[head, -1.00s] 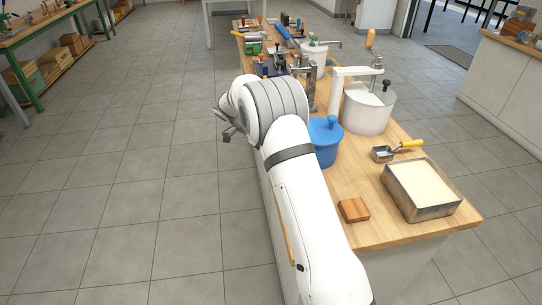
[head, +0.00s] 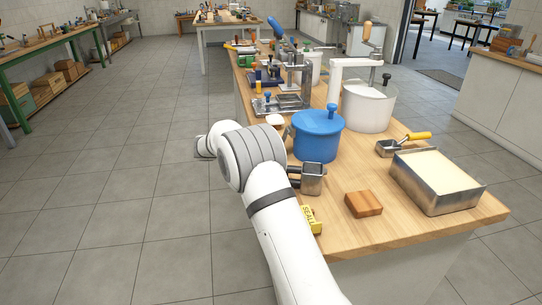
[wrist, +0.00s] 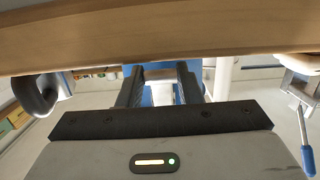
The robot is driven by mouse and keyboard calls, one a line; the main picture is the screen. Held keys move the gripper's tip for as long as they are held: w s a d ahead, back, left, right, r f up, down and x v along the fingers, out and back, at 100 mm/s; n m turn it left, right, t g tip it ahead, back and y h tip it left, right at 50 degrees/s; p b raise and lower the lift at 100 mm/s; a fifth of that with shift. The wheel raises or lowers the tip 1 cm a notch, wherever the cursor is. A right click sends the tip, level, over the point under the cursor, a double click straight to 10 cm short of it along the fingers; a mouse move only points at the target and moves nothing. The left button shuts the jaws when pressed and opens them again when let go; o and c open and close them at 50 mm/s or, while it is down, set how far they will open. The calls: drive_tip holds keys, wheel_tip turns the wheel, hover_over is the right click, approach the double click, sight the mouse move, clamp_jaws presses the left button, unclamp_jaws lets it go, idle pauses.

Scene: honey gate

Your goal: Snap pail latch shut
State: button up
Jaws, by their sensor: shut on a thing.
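The blue pail (head: 318,145) with its knobbed lid stands upright on the wooden bench. My gripper (wrist: 159,78) shows in the wrist view, close to the bench's wooden edge. Its two dark fingers stand apart with a small tan piece between their tips, and blue shows behind them. I cannot make out whether that piece is the pail latch. The latch cannot be clearly told on the visible side of the pail.
A metal tray (head: 438,197), a scoop (head: 390,148) and a white tank (head: 368,105) stand to the right. The floor at left is clear.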

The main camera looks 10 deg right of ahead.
drive_tip(key=shift+d+f, duration=0.15)
idle(0.4)
drive_tip(key=o, duration=0.9)
drive_tip(key=a, duration=0.7)
drive_tip(key=shift+a+r, duration=0.3)
drive_tip(key=shift+a, duration=0.1)
drive_tip(key=shift+c, duration=0.3)
